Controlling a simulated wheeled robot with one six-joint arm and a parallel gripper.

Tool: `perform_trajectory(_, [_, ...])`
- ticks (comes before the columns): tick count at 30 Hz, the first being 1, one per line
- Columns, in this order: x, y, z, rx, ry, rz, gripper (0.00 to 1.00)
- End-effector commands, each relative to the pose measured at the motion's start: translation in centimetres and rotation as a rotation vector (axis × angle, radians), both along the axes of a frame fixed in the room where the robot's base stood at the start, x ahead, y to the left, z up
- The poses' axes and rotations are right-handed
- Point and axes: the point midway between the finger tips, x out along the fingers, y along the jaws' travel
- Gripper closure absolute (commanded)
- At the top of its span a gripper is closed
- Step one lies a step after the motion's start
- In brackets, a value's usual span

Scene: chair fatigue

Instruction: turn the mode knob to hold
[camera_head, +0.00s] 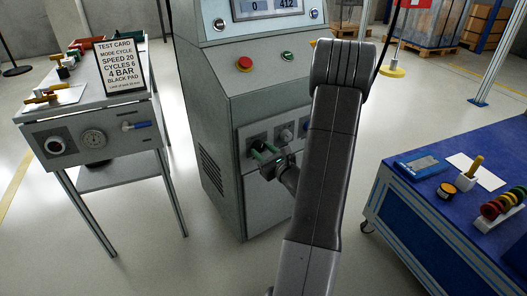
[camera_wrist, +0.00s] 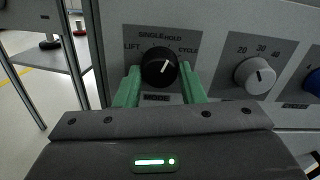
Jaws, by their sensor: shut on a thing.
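The mode knob (camera_wrist: 158,68) is a round black dial with a white pointer line, on a grey panel in the wrist view. LIFT, SINGLE, HOLD and CYCLE are printed around it, with MODE below. The pointer tilts up and to the right, roughly toward the HOLD label. My gripper (camera_wrist: 160,82) has its two green fingers on the left and right sides of the knob, shut on it. In the head view my gripper (camera_head: 264,154) is at the front panel of the grey machine (camera_head: 215,130), and its fingers partly hide the knob.
A white-grey numbered knob (camera_wrist: 255,75) sits to the right of the mode knob, with a blue knob (camera_wrist: 314,80) at the edge. A red button (camera_head: 244,64) and a green button (camera_head: 288,56) are above. A test card (camera_head: 121,66) stands on the left bench; a blue table (camera_head: 440,215) is at right.

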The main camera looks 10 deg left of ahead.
Motion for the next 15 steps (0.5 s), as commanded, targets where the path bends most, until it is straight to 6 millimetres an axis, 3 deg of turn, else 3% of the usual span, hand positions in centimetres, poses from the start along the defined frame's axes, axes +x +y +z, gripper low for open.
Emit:
perform_trajectory(6, [0.02, 0.0, -0.03, -0.001, -0.001, 0.0, 0.87])
perform_trajectory(7, [0.02, 0.0, -0.03, -0.001, -0.001, 0.0, 0.62])
perform_trajectory(10, [0.02, 0.0, -0.02, -0.001, -0.001, 0.0, 0.43])
perform_trajectory(15, [0.02, 0.0, -0.01, -0.001, -0.001, 0.0, 0.43])
